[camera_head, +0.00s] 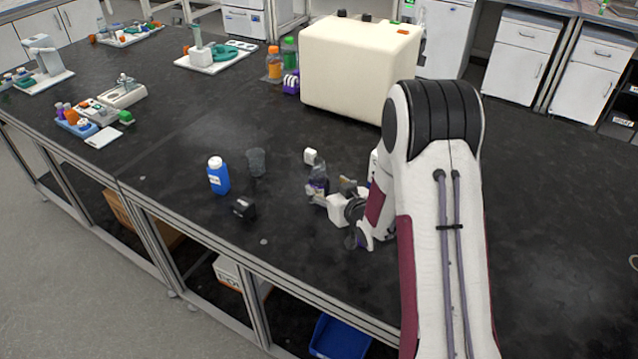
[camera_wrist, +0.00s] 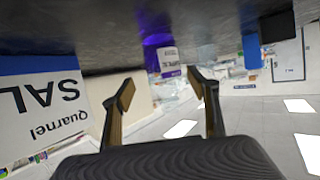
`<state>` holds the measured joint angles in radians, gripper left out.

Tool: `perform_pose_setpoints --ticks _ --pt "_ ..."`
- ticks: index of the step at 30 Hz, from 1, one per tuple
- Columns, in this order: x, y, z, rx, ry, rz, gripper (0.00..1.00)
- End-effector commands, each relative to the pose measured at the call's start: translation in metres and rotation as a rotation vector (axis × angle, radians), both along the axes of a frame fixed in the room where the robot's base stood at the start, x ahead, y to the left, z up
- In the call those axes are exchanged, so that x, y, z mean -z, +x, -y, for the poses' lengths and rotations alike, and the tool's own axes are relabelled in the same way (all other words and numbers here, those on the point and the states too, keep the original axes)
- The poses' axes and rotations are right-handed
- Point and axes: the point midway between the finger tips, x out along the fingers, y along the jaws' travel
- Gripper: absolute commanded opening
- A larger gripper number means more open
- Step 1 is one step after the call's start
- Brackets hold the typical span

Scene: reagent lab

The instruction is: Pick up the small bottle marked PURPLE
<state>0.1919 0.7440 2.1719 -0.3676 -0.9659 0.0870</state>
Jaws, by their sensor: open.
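The small bottle with purple contents (camera_head: 318,174) stands on the dark bench in the middle of the head view. In the wrist view, which is upside down, the purple bottle (camera_wrist: 158,42) hangs from the bench at the top, with a pale label too small to read surely. My gripper (camera_head: 318,197) is low over the bench, right at the bottle in the head view. In the wrist view my gripper (camera_wrist: 160,85) has its two fingers spread, with the bottle in line with the gap between them. Nothing is held.
A blue bottle with white cap (camera_head: 218,178), a clear beaker (camera_head: 256,163) and a small black object (camera_head: 243,208) stand left of my gripper. A large cream box (camera_head: 350,65) stands behind. A blue-and-white label reading Quarnel SAL (camera_wrist: 40,105) is close at left in the wrist view.

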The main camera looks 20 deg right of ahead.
Motion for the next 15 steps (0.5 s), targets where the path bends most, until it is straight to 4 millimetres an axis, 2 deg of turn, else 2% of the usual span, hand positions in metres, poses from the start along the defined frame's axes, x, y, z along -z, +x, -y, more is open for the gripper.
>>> perform_pose_setpoints --ticks 10,15 --pt "0.0005 0.0008 -0.0006 -0.001 0.000 0.000 0.60" --pt "0.0035 0.0075 -0.0036 -0.002 0.001 -0.001 0.60"
